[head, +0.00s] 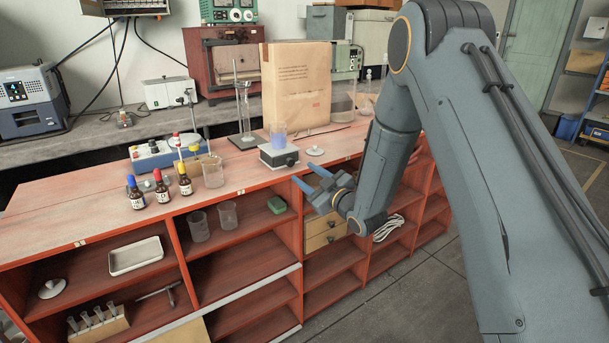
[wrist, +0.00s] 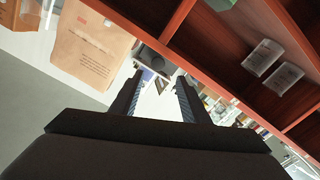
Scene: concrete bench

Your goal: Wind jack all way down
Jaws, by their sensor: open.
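The jack (head: 279,156) is a small light-topped, dark-sided block near the front edge of the red bench top in the head view. A round knob shows on its front face. A beaker with blue liquid (head: 278,138) stands upright on it. My gripper (head: 311,178) is open and empty, in front of the bench edge, just right of and nearer than the jack, apart from it. In the wrist view its two fingers (wrist: 156,98) are spread. A grey boxy shape beyond them may be the jack; I cannot tell.
A tall paper bag (head: 297,84) stands behind the jack, and a rod stand (head: 243,118) to its left. A white lid (head: 315,151) lies to its right. Dropper bottles (head: 161,188) and an empty beaker (head: 213,172) stand further left. Open shelves are below.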

